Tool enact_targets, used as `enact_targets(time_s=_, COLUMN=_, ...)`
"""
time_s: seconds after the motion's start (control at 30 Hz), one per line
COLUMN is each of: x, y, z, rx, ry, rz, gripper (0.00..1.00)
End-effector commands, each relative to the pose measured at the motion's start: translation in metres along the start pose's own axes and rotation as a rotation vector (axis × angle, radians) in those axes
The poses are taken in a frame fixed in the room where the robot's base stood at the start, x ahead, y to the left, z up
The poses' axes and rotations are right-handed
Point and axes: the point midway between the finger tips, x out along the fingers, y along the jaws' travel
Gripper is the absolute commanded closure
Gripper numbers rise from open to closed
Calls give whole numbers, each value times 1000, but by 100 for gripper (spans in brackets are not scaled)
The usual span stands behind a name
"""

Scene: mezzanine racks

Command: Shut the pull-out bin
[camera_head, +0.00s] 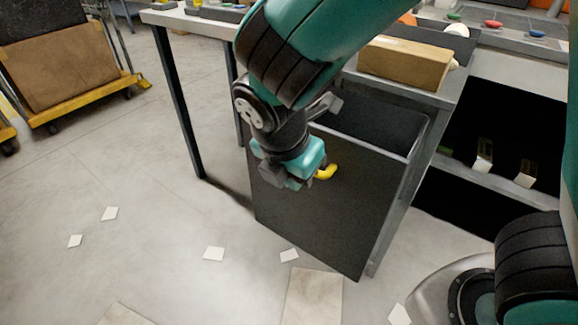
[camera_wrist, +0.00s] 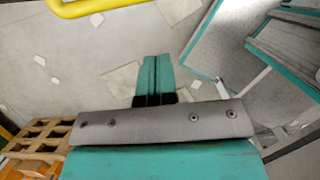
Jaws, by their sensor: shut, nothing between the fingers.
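The pull-out bin (camera_head: 330,215) is a dark grey box with a tall flat front, under the workbench. It stands out from the bench, and its open top shows behind the front panel. Its yellow handle (camera_head: 326,172) sits near the upper part of the front. My gripper (camera_head: 296,180) is in front of the panel, just left of the handle in the head view, and partly covers the panel. In the wrist view, the teal fingers (camera_wrist: 157,72) are together and empty, and the yellow handle (camera_wrist: 95,8) crosses the top left, apart from the fingertips. Contact with the panel cannot be told.
The bench (camera_head: 195,22) has dark legs and carries a cardboard box (camera_head: 404,62) above the bin. A yellow cart (camera_head: 88,98) with a brown box stands at the far left. Pale scraps (camera_head: 213,253) lie on the otherwise clear floor before the bin.

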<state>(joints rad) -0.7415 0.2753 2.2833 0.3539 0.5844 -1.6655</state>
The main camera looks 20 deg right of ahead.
Motion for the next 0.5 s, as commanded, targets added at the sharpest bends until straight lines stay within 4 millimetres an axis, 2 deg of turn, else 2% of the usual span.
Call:
enact_targets(time_s=0.03, x=15, y=-1, z=-1, rx=0, ry=0, rz=-5, gripper=100)
enact_targets(time_s=0.07, x=20, y=-1, z=-1, rx=0, ry=1, rz=-3, gripper=100)
enact_targets(time_s=0.1, x=21, y=0, z=8, rx=6, ry=1, rz=0, gripper=100)
enact_targets(time_s=0.23, x=28, y=0, z=24, rx=4, ry=1, rz=-1, gripper=100)
enact_targets(time_s=0.5, x=32, y=0, z=35, rx=0, ry=1, rz=1, gripper=100)
